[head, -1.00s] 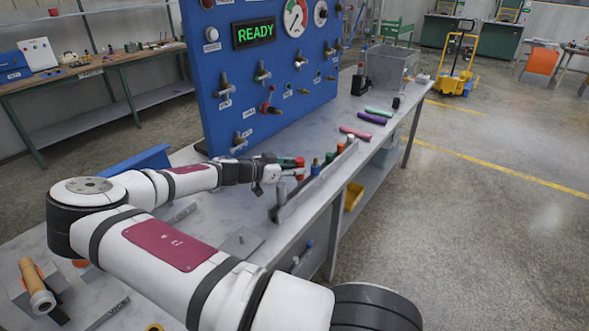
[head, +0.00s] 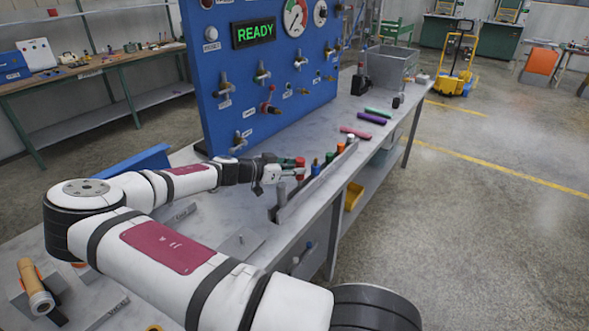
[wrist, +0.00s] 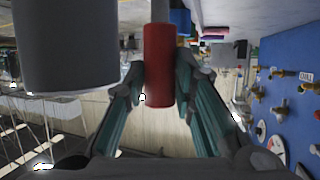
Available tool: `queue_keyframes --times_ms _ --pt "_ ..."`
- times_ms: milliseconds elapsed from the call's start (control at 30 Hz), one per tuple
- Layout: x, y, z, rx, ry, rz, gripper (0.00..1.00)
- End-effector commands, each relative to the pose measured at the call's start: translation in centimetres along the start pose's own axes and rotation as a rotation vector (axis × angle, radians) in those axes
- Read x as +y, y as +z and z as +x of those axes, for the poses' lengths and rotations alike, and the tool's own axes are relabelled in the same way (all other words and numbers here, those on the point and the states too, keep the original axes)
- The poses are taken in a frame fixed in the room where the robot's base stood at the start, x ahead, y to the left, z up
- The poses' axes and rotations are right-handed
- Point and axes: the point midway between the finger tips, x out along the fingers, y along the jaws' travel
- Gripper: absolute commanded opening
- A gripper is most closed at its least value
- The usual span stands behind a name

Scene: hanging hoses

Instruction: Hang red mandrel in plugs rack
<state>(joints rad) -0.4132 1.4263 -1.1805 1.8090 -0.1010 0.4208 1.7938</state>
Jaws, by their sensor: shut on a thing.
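My gripper (head: 290,168) is shut on the red mandrel (head: 300,162), near the near end of the plugs rack (head: 317,186). In the wrist view my gripper's two fingers (wrist: 160,85) press on both sides of the red mandrel (wrist: 159,65), and a grey shaft runs from its end. The rack is a long grey rail along the bench edge. It holds a blue plug (head: 315,168), a green plug (head: 329,157) and an orange one (head: 340,148). I cannot tell whether the mandrel touches the rack.
A grey post (head: 281,194) stands at the rack's near end; a large grey cylinder (wrist: 65,45) shows close in the wrist view. The blue panel (head: 265,85) with valves rises behind. A purple hose piece (head: 371,118) and others lie farther along the bench.

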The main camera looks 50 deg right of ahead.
Motion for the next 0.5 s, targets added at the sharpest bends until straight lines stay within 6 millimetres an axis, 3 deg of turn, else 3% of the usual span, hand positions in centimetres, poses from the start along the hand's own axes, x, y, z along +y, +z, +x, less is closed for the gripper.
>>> queue_keyframes --times_ms 500 --pt "-0.03 0.33 0.12 0.000 0.000 -0.001 0.00"
